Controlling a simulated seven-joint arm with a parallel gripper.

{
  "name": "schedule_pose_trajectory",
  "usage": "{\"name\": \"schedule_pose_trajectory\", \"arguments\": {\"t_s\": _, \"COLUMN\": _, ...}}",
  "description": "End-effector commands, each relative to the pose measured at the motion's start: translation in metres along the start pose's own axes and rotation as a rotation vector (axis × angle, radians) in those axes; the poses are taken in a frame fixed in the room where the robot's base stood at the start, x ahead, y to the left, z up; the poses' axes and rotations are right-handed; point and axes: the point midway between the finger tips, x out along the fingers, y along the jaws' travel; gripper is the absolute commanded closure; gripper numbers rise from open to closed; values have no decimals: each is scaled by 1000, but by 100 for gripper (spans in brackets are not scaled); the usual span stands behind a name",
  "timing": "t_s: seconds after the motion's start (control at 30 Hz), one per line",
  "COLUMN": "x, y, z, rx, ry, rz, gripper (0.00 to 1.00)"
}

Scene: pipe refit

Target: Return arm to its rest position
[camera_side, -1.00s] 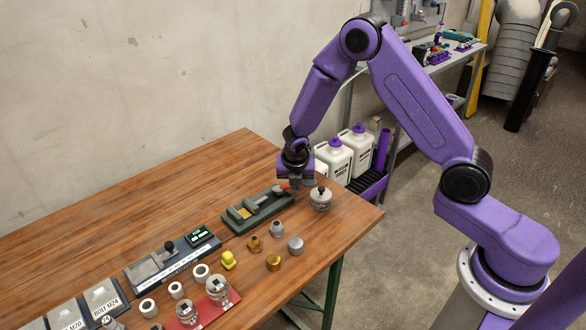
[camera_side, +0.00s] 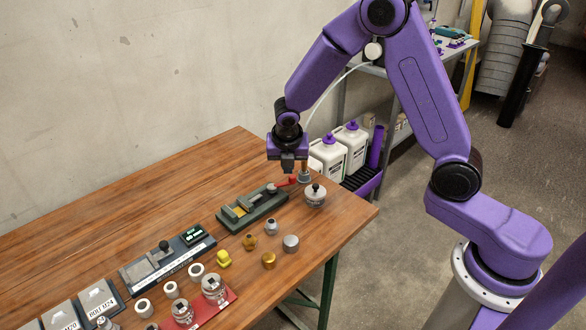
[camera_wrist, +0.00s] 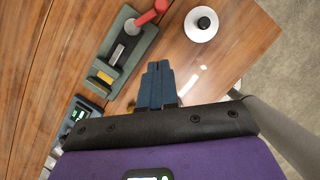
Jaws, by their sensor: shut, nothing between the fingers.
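My purple arm reaches over the far right corner of the wooden table (camera_side: 120,200). My gripper (camera_side: 287,170) points down, shut and empty, above the green vise-like fixture (camera_side: 252,208) and apart from it. In the wrist view the dark fingers of my gripper (camera_wrist: 157,66) lie together with nothing between them. The fixture (camera_wrist: 122,52) with its red handle (camera_wrist: 152,12) shows to their upper left. A round whitish pot with a black knob (camera_side: 315,197) stands on the table just right of the fixture; it also shows in the wrist view (camera_wrist: 201,25).
Brass and grey fittings (camera_side: 269,260) and a yellow fitting (camera_side: 224,259) stand in front of the fixture. A dark labelled station (camera_side: 166,260), white rings (camera_side: 143,308) and a red mat (camera_side: 228,296) lie to the left. White jugs (camera_side: 350,143) stand behind the table. Space above the table is free.

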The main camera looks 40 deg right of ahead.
Motion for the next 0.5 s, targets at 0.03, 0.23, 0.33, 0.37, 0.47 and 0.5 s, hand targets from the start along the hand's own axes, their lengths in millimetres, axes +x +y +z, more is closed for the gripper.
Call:
{"name": "schedule_pose_trajectory", "arguments": {"t_s": 0.03, "x": -2, "y": 0, "z": -1, "rx": 9, "ry": 0, "rz": 2, "gripper": 100}}
{"name": "schedule_pose_trajectory", "arguments": {"t_s": 0.23, "x": -30, "y": -7, "z": -18, "rx": 153, "ry": 16, "rz": 17, "gripper": 100}}
{"name": "schedule_pose_trajectory", "arguments": {"t_s": 0.33, "x": -50, "y": -16, "z": -34, "rx": 268, "ry": 36, "rz": 26, "gripper": 100}}
{"name": "schedule_pose_trajectory", "arguments": {"t_s": 0.37, "x": -56, "y": -19, "z": -38, "rx": 303, "ry": 42, "rz": 29, "gripper": 100}}
{"name": "schedule_pose_trajectory", "arguments": {"t_s": 0.47, "x": -75, "y": -32, "z": -54, "rx": 416, "ry": 68, "rz": 31, "gripper": 100}}
{"name": "schedule_pose_trajectory", "arguments": {"t_s": 0.5, "x": -82, "y": -38, "z": -61, "rx": 462, "ry": 79, "rz": 30, "gripper": 100}}
